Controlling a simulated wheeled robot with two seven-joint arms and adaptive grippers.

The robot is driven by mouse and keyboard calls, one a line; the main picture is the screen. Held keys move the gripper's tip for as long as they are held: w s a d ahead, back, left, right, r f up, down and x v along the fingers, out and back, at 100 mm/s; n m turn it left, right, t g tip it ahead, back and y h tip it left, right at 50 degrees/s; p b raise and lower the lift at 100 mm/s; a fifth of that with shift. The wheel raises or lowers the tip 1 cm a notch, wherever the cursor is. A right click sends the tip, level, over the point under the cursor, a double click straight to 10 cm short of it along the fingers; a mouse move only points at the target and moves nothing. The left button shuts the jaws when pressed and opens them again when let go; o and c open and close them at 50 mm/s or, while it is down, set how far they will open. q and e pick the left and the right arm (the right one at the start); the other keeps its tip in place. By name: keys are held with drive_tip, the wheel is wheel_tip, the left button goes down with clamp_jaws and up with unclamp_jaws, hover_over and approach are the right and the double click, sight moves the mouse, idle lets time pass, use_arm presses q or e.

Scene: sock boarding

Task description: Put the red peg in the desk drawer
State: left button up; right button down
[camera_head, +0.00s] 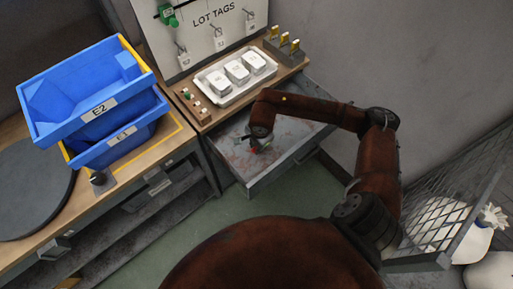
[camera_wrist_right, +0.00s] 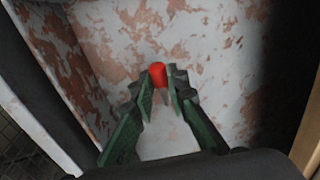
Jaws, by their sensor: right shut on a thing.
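The desk drawer (camera_head: 287,172) is pulled out below the desk top, a grey metal drawer with a worn, rust-patched floor. My right arm reaches over it from the right, and my right gripper (camera_head: 257,149) is inside the drawer's outline. In the right wrist view my right gripper (camera_wrist_right: 160,86) has its green-faced fingers closed on the red peg (camera_wrist_right: 159,72), with the drawer floor (camera_wrist_right: 215,45) behind it. In the head view only a small bit of red shows at the fingertips. I cannot tell whether the peg touches the floor. My left gripper is not in view.
A white tray (camera_head: 216,95) with several white blocks, a small block with pegs (camera_head: 193,102) and a holder with brass pieces (camera_head: 283,47) stand on the desk above the drawer. Blue bins (camera_head: 88,93) stand at left. A wire cage (camera_head: 452,200) is at right.

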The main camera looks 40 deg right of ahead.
drive_tip(key=f, duration=0.1)
drive_tip(key=w+d, duration=0.1)
drive_tip(key=f, duration=0.1)
drive_tip(key=shift+w+d+f+b, duration=0.25)
drive_tip(key=shift+d+f+b, duration=0.05)
drive_tip(key=shift+d+f, duration=0.05)
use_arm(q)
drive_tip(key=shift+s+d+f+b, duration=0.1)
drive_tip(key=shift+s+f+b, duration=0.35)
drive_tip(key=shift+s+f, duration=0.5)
use_arm(e)
drive_tip(key=shift+w+d+f, duration=0.1)
drive_tip(key=shift+f, duration=0.8)
drive_tip(key=shift+w+d+f, duration=0.1)
drive_tip(key=shift+f, duration=0.75)
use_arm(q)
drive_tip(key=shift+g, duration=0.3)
use_arm(e)
drive_tip(key=shift+f, duration=0.2)
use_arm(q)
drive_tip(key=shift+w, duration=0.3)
use_arm(e)
drive_tip(key=c, duration=2.2)
unclamp_jaws()
drive_tip(key=shift+o, duration=0.2)
